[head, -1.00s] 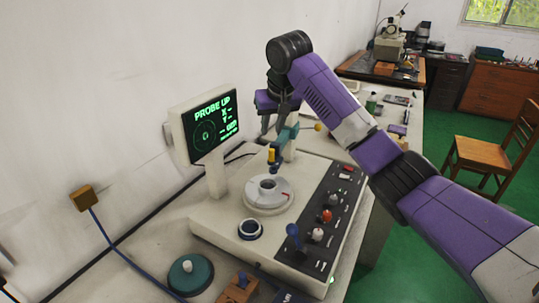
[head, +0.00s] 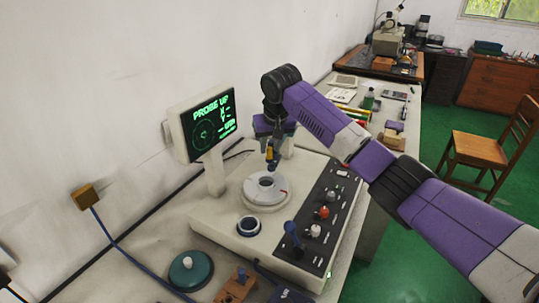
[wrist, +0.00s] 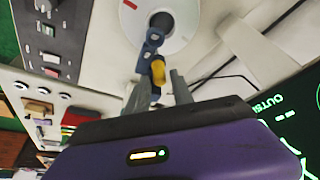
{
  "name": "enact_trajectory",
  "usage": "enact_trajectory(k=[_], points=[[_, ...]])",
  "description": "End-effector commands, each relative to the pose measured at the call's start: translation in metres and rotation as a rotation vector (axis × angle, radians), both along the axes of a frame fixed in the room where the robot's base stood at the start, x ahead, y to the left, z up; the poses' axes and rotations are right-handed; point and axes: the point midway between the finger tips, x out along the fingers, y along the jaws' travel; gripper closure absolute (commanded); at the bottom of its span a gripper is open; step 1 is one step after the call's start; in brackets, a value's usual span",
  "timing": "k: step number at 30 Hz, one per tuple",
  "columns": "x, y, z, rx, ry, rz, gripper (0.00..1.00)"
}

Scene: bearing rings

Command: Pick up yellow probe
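The yellow probe (head: 270,154) hangs on a blue holder above the round turntable (head: 251,193) of the measuring machine. In the wrist view the yellow probe (wrist: 158,71) shows at the fingertips, with blue joints (wrist: 152,42) beyond it reaching over the white turntable (wrist: 178,35). My gripper (wrist: 160,80) is open, with one grey finger on each side of the probe. I cannot tell whether either finger touches it. In the head view my wrist is just above the probe and hides most of its support; the fingers are hard to make out.
A monitor (head: 203,122) reading "PROBE UP" stands left of the turntable, close to my wrist. A control panel (head: 318,218) with knobs and a blue lever (head: 293,234) lies to the right. A ring-shaped part (head: 249,226) and a green round object (head: 190,270) are in front.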

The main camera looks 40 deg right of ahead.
Motion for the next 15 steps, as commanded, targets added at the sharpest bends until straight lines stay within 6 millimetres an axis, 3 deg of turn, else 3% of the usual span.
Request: enact_trajectory(k=[2, 7, 15], points=[[-0.0001, 0.0001, -0.0002, 0.000, 0.000, 0.000, 0.72], [-0.0002, 0.0001, -0.0001, 0.000, 0.000, 0.000, 1.00], [-0.0002, 0.0001, 0.0002, 0.000, 0.000, 0.000, 1.00]])
